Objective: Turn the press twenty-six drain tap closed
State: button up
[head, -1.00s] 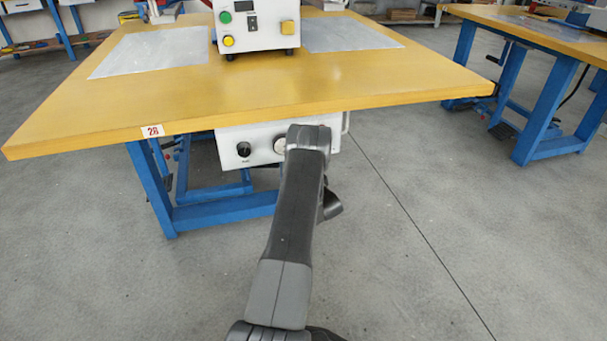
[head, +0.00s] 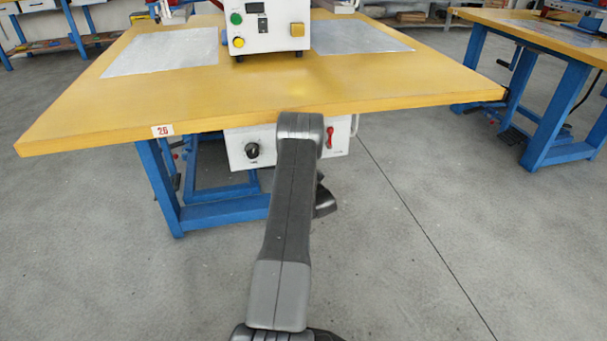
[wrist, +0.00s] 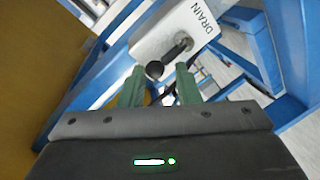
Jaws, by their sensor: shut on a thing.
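In the wrist view, a white plate (wrist: 170,35) reads DRAIN. The drain tap's dark handle (wrist: 155,70) stands out from it and ends in a black ball. My gripper (wrist: 160,69) has its two green fingers on either side of this ball end and is shut on the handle. Whether the tap is open or closed I cannot tell. In the head view, my arm hides the gripper and the tap. The bench tag there reads 26 (head: 163,131).
A white box (head: 235,150) under the yellow bench top (head: 200,108) carries a black knob (head: 252,150) and a red lever (head: 330,137). Blue bench legs (head: 160,190) stand close by.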

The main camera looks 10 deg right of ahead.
jog(key=shift+s+d+f, duration=0.15)
jog(key=shift+s+f, duration=0.1)
jog(key=shift+f, duration=0.2)
jog(key=o, duration=1)
jog(key=shift+d, duration=0.1)
jog(key=shift+c, duration=0.2)
jog(key=shift+o, duration=0.2)
jog(key=shift+w+r, duration=0.15)
jog(key=shift+r, duration=0.05)
jog(key=p+v, duration=0.4)
jog(key=v, duration=1)
jog(key=shift+c, duration=0.4)
